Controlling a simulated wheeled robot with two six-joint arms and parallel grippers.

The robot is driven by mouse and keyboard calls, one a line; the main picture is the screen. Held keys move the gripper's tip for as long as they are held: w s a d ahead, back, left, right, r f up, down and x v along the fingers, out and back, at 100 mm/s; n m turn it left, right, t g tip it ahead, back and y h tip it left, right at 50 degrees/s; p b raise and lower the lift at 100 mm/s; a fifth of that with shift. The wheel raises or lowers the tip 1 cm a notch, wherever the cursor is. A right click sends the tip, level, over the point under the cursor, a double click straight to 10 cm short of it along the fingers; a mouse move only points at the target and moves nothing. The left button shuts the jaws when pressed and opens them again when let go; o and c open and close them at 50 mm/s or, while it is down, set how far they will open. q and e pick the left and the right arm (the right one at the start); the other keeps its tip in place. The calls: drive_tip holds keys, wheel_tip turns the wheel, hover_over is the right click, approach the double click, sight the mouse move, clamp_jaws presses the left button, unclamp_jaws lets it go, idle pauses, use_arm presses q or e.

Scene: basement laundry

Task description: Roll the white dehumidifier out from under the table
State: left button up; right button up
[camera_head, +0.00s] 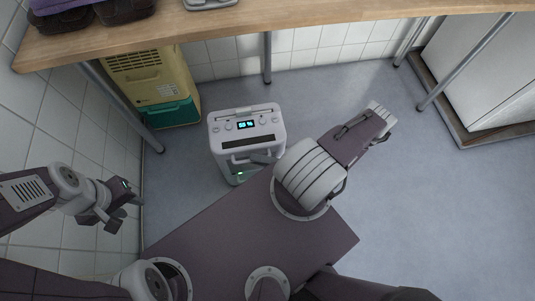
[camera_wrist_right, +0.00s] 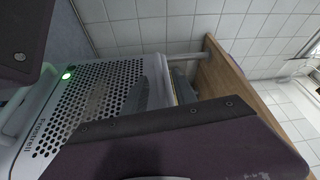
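The white dehumidifier (camera_head: 247,133) stands upright on the floor, with a lit display on top and a green light low on its front. In the head view no tabletop covers it; its base seems at or in front of the line of the table's front legs. Its perforated panel (camera_wrist_right: 95,100) fills the left of the right wrist view. My right gripper (camera_head: 264,158) is at the dehumidifier's front near its handle, partly hidden by my arm; grip and contact cannot be made out. My left gripper (camera_head: 122,212) is open and empty, left of the dehumidifier and apart from it.
The wooden table (camera_head: 215,22) spans the top, with grey metal legs (camera_head: 452,78). A white tiled wall is close on the left. A white cabinet (camera_head: 490,70) stands at right. Floor (camera_head: 440,200) is clear at right.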

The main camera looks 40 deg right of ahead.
drive_tip(key=p+v, duration=0.1)
drive_tip(key=v, duration=0.6)
drive_tip(key=shift+s+d, duration=0.25)
drive_tip(key=shift+s, duration=0.05)
